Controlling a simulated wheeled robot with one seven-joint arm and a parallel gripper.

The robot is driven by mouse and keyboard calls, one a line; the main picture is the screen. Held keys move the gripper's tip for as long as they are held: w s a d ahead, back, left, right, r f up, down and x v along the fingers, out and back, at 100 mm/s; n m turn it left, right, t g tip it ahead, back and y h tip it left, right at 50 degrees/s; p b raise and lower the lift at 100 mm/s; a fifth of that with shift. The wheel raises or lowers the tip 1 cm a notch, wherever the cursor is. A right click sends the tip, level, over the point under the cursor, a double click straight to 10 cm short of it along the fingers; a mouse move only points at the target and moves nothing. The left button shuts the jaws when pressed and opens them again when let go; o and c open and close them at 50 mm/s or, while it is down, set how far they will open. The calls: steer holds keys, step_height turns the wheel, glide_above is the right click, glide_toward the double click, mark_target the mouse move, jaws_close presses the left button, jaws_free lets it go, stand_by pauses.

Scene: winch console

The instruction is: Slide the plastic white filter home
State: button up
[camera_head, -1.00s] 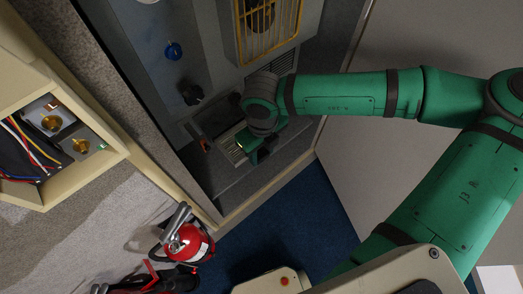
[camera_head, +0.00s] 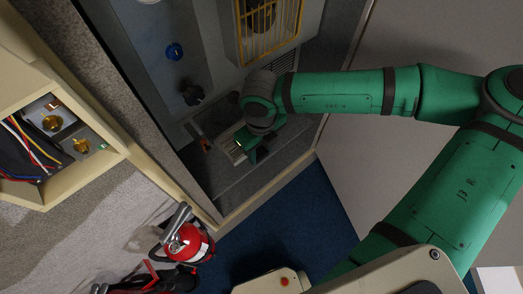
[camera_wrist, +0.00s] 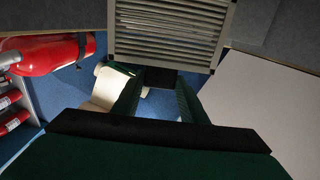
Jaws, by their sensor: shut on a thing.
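The white filter (camera_wrist: 168,42) is a pale framed panel with slats, at the top of the wrist view. In the head view the filter (camera_head: 232,150) shows small and partly covered by my gripper, low inside the grey console by a dark opening (camera_head: 212,126). My gripper (camera_wrist: 160,78) is shut on the filter's near edge; its green fingers meet just below the slats. In the head view my gripper (camera_head: 256,147) is at the filter's right side. How far the filter sits in the opening is hidden.
Black (camera_head: 191,92) and blue (camera_head: 173,51) knobs and a yellow grille (camera_head: 268,30) are on the console above. A red fire extinguisher (camera_head: 187,243) stands below left. An open box with wires (camera_head: 45,140) is at far left. Blue floor (camera_head: 300,225) lies clear below.

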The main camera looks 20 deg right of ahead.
steer(key=shift+w+a, duration=0.4)
steer(key=shift+w, duration=0.75)
steer(key=shift+w+a, duration=0.45)
steer(key=shift+w, duration=0.7)
steer(key=shift+w+a, duration=0.4)
steer(key=shift+w, duration=0.75)
steer(key=o, duration=1.2)
step_height(320, 180, up, 11)
steer(key=shift+f, duration=0.1)
steer(key=shift+c, duration=0.7)
